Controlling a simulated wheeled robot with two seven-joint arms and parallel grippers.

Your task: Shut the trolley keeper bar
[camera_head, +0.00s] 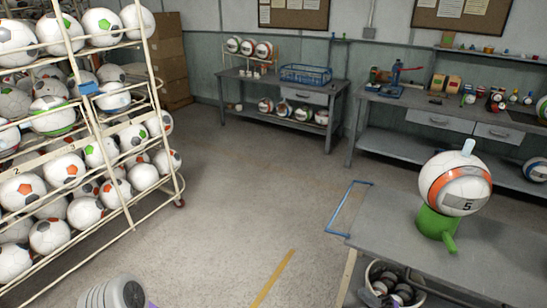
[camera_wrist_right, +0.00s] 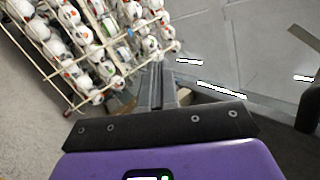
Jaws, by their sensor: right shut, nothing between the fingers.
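The trolley (camera_head: 155,85) is a tall cream wire rack full of balls at the left of the head view. It also shows at the upper left of the right wrist view (camera_wrist_right: 66,106). A blue piece (camera_head: 87,88) sits on one of its front posts; I cannot tell whether it belongs to the keeper bar. The bar cannot be clearly told from the other cream rails. My right gripper (camera_wrist_right: 158,75) is shut and empty in the wrist view, its grey fingers pointing toward the trolley, apparently apart from it. My left gripper is not in view.
A grey table (camera_head: 445,262) at right holds a green stand (camera_head: 436,223) with a ball (camera_head: 455,183) marked 5. A blue frame (camera_head: 347,207) projects from its left side. A bin (camera_head: 375,275) stands below. Workbenches (camera_head: 285,88) line the back. The middle floor is clear.

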